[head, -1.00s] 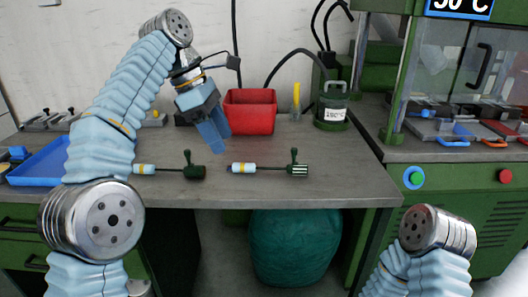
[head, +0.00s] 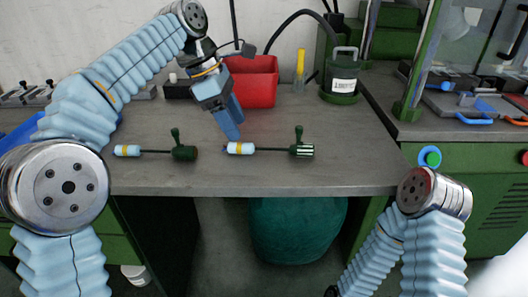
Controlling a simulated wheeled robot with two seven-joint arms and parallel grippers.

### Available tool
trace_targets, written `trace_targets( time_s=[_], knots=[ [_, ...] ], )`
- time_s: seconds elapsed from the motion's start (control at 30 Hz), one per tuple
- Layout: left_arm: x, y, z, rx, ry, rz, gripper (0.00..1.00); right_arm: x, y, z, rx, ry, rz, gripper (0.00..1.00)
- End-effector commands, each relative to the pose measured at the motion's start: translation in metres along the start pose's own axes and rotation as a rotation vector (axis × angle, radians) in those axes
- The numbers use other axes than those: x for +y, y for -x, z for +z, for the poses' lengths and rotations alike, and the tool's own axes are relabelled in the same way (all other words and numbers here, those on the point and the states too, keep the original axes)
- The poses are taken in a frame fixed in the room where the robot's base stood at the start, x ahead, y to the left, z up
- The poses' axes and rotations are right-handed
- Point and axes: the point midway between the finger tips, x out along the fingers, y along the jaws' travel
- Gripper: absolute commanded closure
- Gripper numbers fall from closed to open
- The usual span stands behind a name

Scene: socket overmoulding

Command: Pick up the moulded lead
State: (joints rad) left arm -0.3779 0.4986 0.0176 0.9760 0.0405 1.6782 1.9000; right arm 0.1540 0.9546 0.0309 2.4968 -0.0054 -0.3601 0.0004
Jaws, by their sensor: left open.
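Two similar lead-like pieces lie on the grey bench. Each has a pale blue end with a yellow band, a thin dark stem and a dark green block with an upright knob. The right piece (head: 301,150) has pale stripes on its block; the left piece (head: 183,152) is plain dark. I cannot tell by name which is the moulded lead. My left gripper (head: 232,131) is open and points down, its blue fingertips just above or behind the right piece's pale blue end. I cannot tell whether they touch. My right arm is at the lower right; its fingers are out of view.
A red bin (head: 252,82), a yellow stick-like item (head: 299,68) and a green canister (head: 341,84) stand at the back of the bench (head: 350,160). A blue tray (head: 22,135) is at the left. A green machine stands at the right. The front middle is clear.

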Motion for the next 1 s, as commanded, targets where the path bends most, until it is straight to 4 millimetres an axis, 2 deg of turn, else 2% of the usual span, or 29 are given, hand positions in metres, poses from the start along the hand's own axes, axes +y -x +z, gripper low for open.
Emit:
trace_targets(
  time_s=[0.13,0.4,0.7,1.0],
  knots=[
    [0.000,-0.012,0.000,0.000,-0.001,0.000,0.43,0.002,-0.005,0.000,0.001,-0.001,0.001,0.57],
    [0.000,-0.054,0.000,0.000,-0.001,0.000,0.43,0.008,-0.017,0.000,0.002,-0.003,0.002,0.57],
    [0.000,-0.058,0.001,-0.001,0.000,0.002,0.43,0.008,-0.017,0.000,0.002,-0.003,0.002,0.57],
    [0.000,-0.058,0.001,-0.001,0.000,0.001,0.89,0.008,-0.017,0.000,0.002,-0.003,0.002,0.57]
  ],
)
